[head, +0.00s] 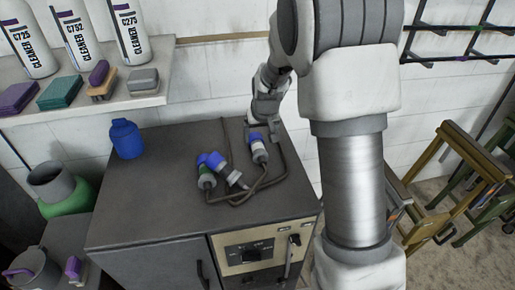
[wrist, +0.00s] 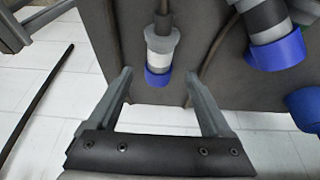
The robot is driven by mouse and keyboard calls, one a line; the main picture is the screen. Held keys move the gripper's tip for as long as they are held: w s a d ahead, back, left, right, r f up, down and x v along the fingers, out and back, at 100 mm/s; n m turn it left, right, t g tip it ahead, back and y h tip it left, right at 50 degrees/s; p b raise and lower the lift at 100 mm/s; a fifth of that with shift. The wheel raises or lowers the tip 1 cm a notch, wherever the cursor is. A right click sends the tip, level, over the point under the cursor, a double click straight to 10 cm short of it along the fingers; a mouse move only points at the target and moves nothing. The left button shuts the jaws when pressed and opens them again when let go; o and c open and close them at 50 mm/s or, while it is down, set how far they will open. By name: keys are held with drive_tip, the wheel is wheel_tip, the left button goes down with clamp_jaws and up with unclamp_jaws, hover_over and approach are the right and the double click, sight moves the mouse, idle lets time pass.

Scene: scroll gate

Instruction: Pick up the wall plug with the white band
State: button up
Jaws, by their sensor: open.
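A wall plug with a white band (wrist: 158,62), a blue end and a grey body shows in the wrist view, just ahead of the gap between my fingertips. In the head view this plug (head: 259,151) lies near the back right of the dark cabinet top. My gripper (wrist: 157,78) is open and empty, with one finger towards each side of the plug. In the head view my gripper (head: 262,131) is just behind the plug. A second plug (wrist: 266,20) with a dark band and blue end lies to the right in the wrist view.
Two plugs lie close together in the middle of the cabinet top (head: 150,200), one greenish (head: 205,177), one pale grey (head: 231,174). Dark cables loop beside them. A blue jug (head: 126,139) stands at the back left. A shelf with bottles (head: 77,45) is above left.

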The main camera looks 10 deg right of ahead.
sight(258, 144)
drive_tip(key=shift+x, duration=3.55)
drive_tip(key=shift+r, duration=0.1)
clamp_jaws()
